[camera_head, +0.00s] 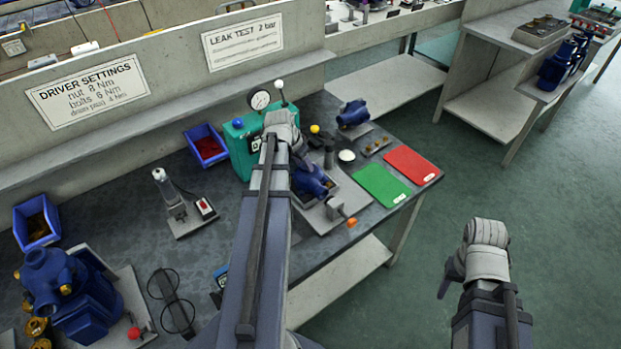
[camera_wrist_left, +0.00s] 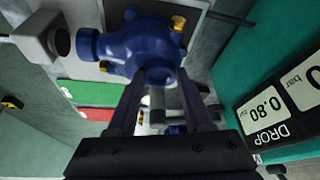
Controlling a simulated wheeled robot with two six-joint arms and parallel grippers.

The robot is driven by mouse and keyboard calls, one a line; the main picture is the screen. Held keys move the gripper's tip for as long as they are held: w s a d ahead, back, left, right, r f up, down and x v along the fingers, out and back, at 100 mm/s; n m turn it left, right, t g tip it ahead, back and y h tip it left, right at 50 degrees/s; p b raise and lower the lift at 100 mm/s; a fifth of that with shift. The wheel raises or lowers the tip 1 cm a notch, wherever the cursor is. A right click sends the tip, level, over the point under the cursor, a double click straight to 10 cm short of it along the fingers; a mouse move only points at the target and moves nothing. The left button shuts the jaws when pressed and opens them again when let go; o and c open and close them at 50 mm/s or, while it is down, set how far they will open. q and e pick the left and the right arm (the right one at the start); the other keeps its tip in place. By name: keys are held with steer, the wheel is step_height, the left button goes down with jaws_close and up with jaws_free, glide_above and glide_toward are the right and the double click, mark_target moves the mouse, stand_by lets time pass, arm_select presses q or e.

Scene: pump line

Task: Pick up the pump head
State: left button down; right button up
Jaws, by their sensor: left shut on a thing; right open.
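The blue pump head (camera_head: 313,183) sits at a grey plate with a clamp on the bench, under my left gripper (camera_head: 303,163). In the left wrist view the pump head (camera_wrist_left: 140,42) shows a round body with ports and small brass-coloured parts. My left gripper (camera_wrist_left: 160,80) is shut on it, with one finger on each side of its near port. I cannot tell whether the pump head is clear of the plate. My right gripper (camera_head: 450,277) is open and empty, over the floor right of the bench.
A teal leak tester (camera_head: 238,148) with a gauge stands just left of the pump head. Green (camera_head: 383,188) and red (camera_head: 411,165) mats lie to the right. Another blue part (camera_head: 353,113) stands behind. A blue pump (camera_head: 70,295) and blue bins (camera_head: 37,222) are at left.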

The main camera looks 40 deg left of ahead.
arm_select(q)
steer(key=shift+r, duration=0.1)
step_height(320, 180, up, 10)
steer(key=p, duration=1)
step_height(320, 180, up, 6)
steer(key=p, duration=0.6)
stand_by(0.6)
stand_by(0.5)
